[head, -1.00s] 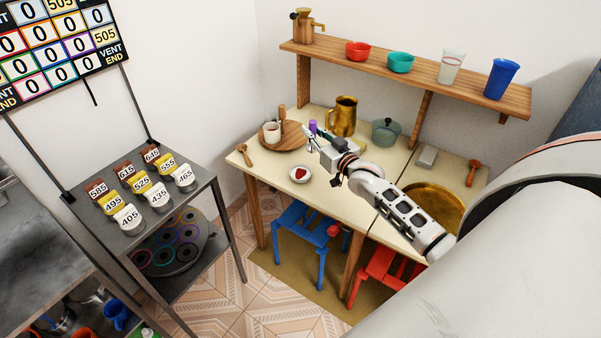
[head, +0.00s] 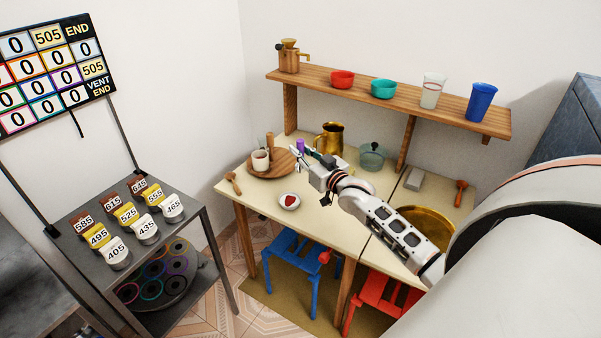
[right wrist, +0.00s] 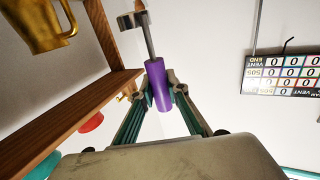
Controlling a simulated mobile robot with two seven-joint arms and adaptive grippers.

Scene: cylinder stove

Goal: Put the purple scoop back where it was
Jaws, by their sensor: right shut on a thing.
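The purple scoop (right wrist: 159,82) is in my right gripper in the right wrist view. Its purple handle is between the fingers and its grey shaft and scoop head point away from the gripper. In the head view its purple handle (head: 300,146) shows small at the fingertips. My right gripper (head: 300,153) is shut on the handle, above the table near the round wooden board. It also shows in the right wrist view (right wrist: 160,88). My left gripper is not in view.
A wooden shelf (head: 400,104) with bowls and cups is above.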

